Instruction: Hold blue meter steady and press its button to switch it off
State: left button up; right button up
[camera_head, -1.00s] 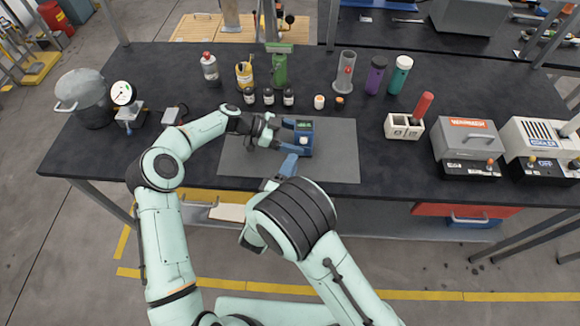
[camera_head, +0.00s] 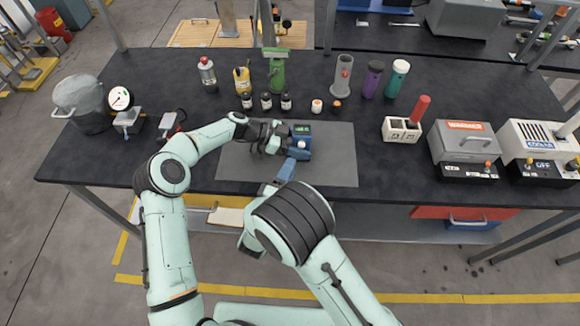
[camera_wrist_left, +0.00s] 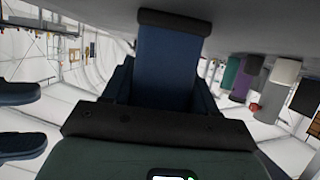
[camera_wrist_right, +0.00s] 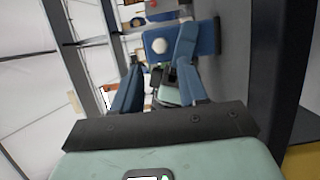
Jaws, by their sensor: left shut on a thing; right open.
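The blue meter (camera_head: 303,149) stands at the middle of the grey mat (camera_head: 335,165), its small green display facing up. My left gripper (camera_head: 288,141) is shut on the meter from the left. In the left wrist view the meter (camera_wrist_left: 167,60) fills the space between the fingers. My right gripper (camera_head: 287,168) is open just in front of the meter, nearer to me. In the right wrist view the meter (camera_wrist_right: 151,57) lies ahead, with a pale round button (camera_wrist_right: 159,46) on its face. The right fingertips appear close to the meter; contact cannot be told.
Small dark bottles (camera_head: 266,101) and lidded jars stand behind the mat. A gauge (camera_head: 120,98) and a pot (camera_head: 80,103) are at the left. The mat's right part is clear.

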grip_shut()
jog(key=m, duration=0.2)
jog(key=s+m, duration=0.1)
jog(key=m, duration=0.1)
jog(key=shift+d, duration=0.2)
jog(key=s+m+y, duration=0.2)
jog(key=s+m, duration=0.1)
jog(key=m, duration=1.1)
jog(key=s+d+r+m+y, duration=0.1)
jog(key=s+m, duration=0.3)
jog(key=m, duration=1.1)
jog(key=shift+s+d+y, duration=0.15)
jog(key=shift+d+y, duration=0.05)
jog(key=shift+y, duration=0.5)
jog(key=shift+r, duration=0.1)
